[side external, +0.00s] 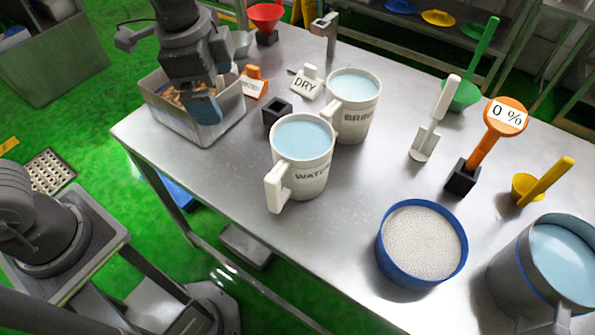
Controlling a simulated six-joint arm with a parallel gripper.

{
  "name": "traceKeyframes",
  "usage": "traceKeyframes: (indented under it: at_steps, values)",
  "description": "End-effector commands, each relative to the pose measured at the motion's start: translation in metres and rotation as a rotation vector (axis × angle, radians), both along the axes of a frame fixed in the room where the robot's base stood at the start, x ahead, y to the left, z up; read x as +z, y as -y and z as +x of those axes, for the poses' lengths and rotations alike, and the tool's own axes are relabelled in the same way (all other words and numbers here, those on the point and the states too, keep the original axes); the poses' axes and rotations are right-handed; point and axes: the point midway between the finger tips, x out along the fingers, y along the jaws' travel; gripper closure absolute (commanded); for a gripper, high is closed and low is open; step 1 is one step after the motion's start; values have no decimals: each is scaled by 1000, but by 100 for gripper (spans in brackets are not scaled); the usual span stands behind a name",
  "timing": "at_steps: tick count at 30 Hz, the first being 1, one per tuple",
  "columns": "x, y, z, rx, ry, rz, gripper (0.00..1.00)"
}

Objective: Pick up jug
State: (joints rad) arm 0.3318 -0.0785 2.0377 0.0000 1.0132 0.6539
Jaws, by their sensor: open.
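Two white jugs stand upright on the metal table, both filled with pale blue liquid. The nearer jug (310,178) is marked "WATER" and its handle points toward the front left. The other jug (358,120), with lettering that seems to read "BRINE", stands just behind it to the right. My gripper (204,108) is at the upper left, over the grey bin, apart from both jugs. It is open, though its jaws are partly hidden by their own housing, and I see no jug between them.
The grey bin (185,128) holds brownish contents. A blue tub of pale granules (381,262) and a large grey vessel (506,284) stand at the right front. A white scoop (436,118), an orange "0 %" sign (507,118) and a "DRY" tag (306,84) stand around the jugs.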

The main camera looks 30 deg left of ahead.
Motion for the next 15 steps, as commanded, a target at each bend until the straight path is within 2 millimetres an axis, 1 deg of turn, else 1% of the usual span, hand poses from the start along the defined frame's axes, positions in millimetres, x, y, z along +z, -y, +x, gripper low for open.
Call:
traceKeyframes:
  at_steps: [1, 3, 6, 10, 13, 15]
  values:
    - [-11, 18, 8, -100, -34, 22, 1]
    - [-23, 37, 17, -226, -68, 47, 1]
    - [-39, 60, 24, -370, -107, 73, 1]
    - [-52, 78, 28, -479, -135, 90, 1]
    - [-60, 82, 28, -511, -144, 95, 1]
    - [-68, 83, 28, -516, -148, 97, 1]
